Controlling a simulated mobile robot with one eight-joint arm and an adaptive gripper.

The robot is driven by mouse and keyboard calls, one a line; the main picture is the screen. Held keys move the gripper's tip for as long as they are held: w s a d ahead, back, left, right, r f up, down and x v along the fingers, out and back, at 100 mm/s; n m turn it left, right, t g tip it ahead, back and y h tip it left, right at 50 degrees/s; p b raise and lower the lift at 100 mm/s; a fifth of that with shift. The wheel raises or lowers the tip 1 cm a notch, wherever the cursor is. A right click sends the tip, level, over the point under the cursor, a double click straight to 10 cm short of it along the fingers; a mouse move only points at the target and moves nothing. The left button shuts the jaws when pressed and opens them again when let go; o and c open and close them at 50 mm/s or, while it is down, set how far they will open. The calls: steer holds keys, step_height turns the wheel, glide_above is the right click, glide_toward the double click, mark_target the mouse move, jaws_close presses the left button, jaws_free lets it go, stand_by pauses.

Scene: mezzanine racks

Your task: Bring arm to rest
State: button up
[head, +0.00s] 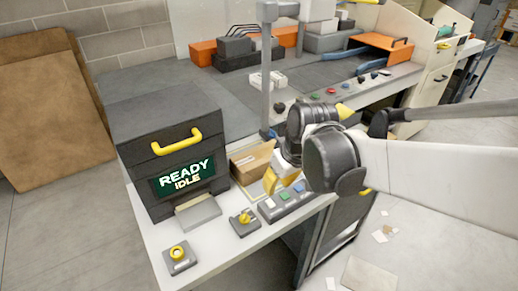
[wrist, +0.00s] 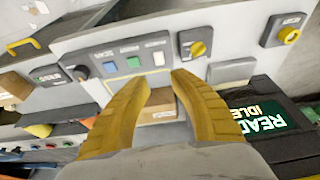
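My arm reaches in from the right in the head view, bent over the front of the white bench (head: 215,240). My gripper (head: 278,182) hangs above the bench near a small open cardboard box (head: 250,160). In the wrist view its two yellow fingers (wrist: 161,76) stand apart with nothing held between them. The cardboard box (wrist: 160,98) shows beyond the gap, apart from the fingers as far as I can tell. The arm partly hides the bench's right side in the head view.
A dark machine (head: 165,140) with a yellow handle shows "READY IDLE". A button panel (head: 290,203), a yellow-knob switch (head: 245,222) and a yellow button box (head: 180,257) line the front edge. A grey post (head: 266,75) rises behind the box. Papers (head: 370,273) lie on the floor.

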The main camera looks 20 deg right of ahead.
steer(key=shift+v, duration=0.9)
steer(key=s+r+m+t+h, duration=0.1)
steer(key=s+r+m+t, duration=0.2)
steer(key=s, duration=0.5)
steer(key=shift+s+d+m, duration=0.2)
steer(key=shift+s+m, duration=0.1)
steer(key=shift+s, duration=0.05)
